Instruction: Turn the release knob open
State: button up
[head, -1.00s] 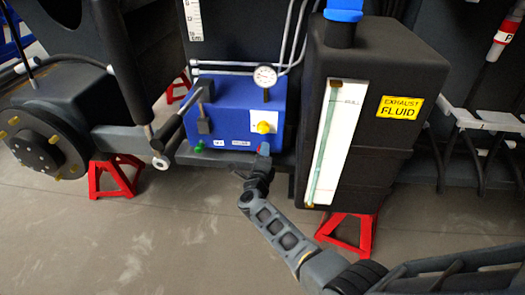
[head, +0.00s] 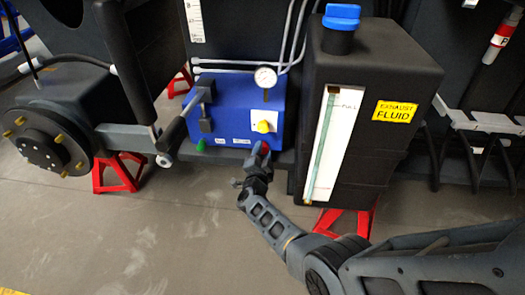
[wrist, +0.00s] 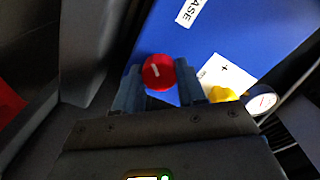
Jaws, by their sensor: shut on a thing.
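The release knob (wrist: 158,72) is round and red with a short white mark on its face. It sits at the lower edge of a blue box (head: 225,97), by a label ending in "ASE" in the wrist view. My gripper (wrist: 159,84) has one finger on each side of the knob and is shut on it. In the head view my gripper (head: 263,153) reaches up to the box's lower right front, and the red knob shows at its tip. The fingers partly hide the knob there.
The blue box also carries a yellow knob (head: 264,126), a green knob (head: 201,145), a black lever (head: 205,105) and a gauge (head: 265,77). A black exhaust fluid tank (head: 365,145) stands close right of my gripper. Red stands (head: 119,173) hold the chassis. The floor in front is clear.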

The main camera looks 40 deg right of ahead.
jog(key=shift+f+n+p, duration=0.1)
jog(key=shift+n+p, duration=0.35)
jog(key=shift+n, duration=3.65)
jog(key=o, duration=1.1)
jog(key=shift+c, duration=0.2)
jog(key=p+v, duration=0.3)
jog(key=v, duration=0.4)
jog(key=shift+s+a, duration=0.2)
jog(key=shift+a, duration=0.15)
